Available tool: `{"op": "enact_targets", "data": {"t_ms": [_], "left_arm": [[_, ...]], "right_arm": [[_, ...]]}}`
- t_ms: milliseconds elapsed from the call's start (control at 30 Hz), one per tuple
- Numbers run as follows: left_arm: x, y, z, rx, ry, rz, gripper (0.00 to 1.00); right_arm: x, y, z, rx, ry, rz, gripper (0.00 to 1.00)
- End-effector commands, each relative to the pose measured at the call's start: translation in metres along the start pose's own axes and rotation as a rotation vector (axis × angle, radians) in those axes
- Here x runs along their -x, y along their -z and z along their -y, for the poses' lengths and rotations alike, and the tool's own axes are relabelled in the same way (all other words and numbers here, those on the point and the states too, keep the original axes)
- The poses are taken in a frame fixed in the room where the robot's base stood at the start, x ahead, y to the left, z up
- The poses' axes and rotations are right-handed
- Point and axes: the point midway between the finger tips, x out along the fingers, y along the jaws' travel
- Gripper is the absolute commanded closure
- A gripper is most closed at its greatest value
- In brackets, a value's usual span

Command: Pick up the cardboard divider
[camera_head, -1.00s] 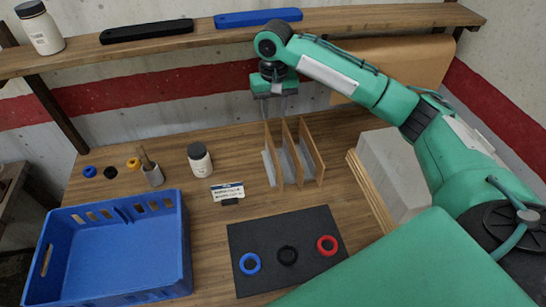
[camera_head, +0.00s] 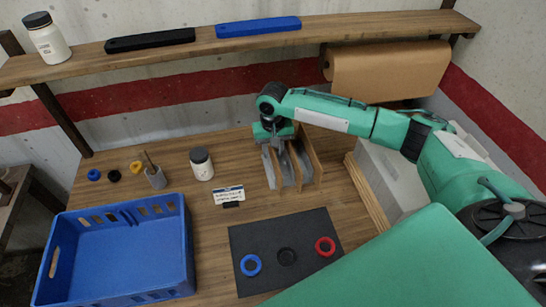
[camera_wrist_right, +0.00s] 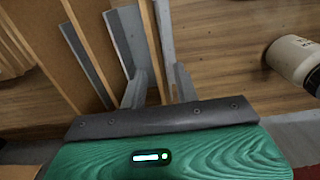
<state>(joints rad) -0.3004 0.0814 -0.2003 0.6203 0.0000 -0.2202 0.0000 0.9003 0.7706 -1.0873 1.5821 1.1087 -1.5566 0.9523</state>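Several thin brown cardboard dividers (camera_head: 313,157) stand upright on the table, with grey plates (camera_head: 268,168) beside and between them. My right gripper (camera_head: 280,150) is lowered over the left end of this group and hides part of it. In the right wrist view, my right gripper (camera_wrist_right: 158,90) is open, with one grey finger on each side of a cardboard divider (camera_wrist_right: 151,45). Gaps show between the fingers and that divider. More dividers show at the left of that view. My left gripper is not in view.
A white jar (camera_head: 201,164) stands left of the dividers, with a small label stand (camera_head: 229,195) near it. A dark mat (camera_head: 240,237) with rings lies in front. A blue crate (camera_head: 190,245) stands at left, a light block (camera_head: 385,175) at right. A shelf (camera_head: 240,45) runs behind.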

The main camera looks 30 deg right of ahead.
Motion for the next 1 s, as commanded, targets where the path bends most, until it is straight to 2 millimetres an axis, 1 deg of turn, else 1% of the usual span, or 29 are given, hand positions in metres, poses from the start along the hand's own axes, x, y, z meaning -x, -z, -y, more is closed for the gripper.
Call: {"op": "enact_targets", "data": {"t_ms": [100,300,333,467,500,867,1000], "left_arm": [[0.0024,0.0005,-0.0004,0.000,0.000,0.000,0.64],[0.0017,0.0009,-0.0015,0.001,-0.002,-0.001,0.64],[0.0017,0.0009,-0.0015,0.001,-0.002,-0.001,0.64],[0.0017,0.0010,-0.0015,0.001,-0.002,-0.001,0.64],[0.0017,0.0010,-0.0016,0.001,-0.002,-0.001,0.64],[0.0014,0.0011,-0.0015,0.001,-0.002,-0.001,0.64],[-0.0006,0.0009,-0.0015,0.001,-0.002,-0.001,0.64]], "right_arm": [[-0.0079,-0.0002,-0.0004,0.000,-0.001,0.000,0.69],[-0.0092,0.0000,-0.0003,0.001,-0.001,-0.001,0.69],[-0.0091,0.0000,-0.0003,0.001,-0.001,-0.001,0.71],[-0.0090,0.0000,-0.0004,0.001,-0.001,-0.001,0.97],[-0.0089,0.0000,-0.0004,0.000,-0.001,-0.001,1.00],[-0.0078,0.0001,-0.0004,0.000,-0.001,-0.001,1.00],[-0.0012,0.0003,-0.0003,0.000,0.000,-0.001,1.00]]}}
